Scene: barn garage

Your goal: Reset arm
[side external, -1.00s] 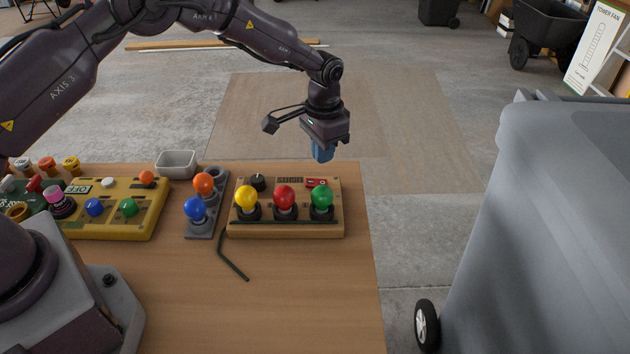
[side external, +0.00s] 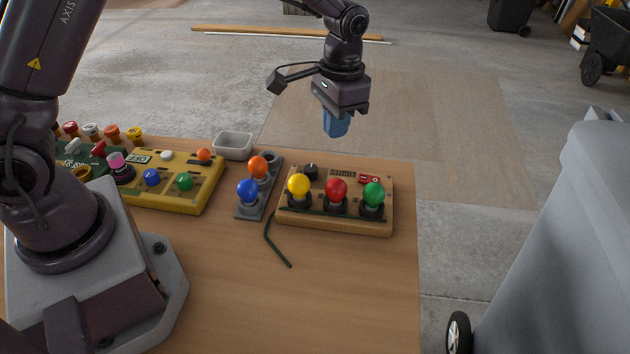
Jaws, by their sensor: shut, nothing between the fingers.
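My gripper (side external: 336,124) hangs above the far edge of the wooden table, pointing down, with its blue fingers together and nothing between them. It is behind and above the wooden board (side external: 350,222) that carries a yellow bulb (side external: 299,186), a red bulb (side external: 336,188) and a green bulb (side external: 374,194). That board also has a black knob (side external: 311,172) and a red switch (side external: 369,179). The gripper is apart from everything on the table.
A grey holder (side external: 243,212) carries a blue bulb (side external: 248,190) and an orange bulb (side external: 257,166). A white bin (side external: 234,147), a yellow panel (side external: 187,199) and a dark hex key (side external: 277,246) lie on the table (side external: 350,300). A grey bin (side external: 560,230) stands right.

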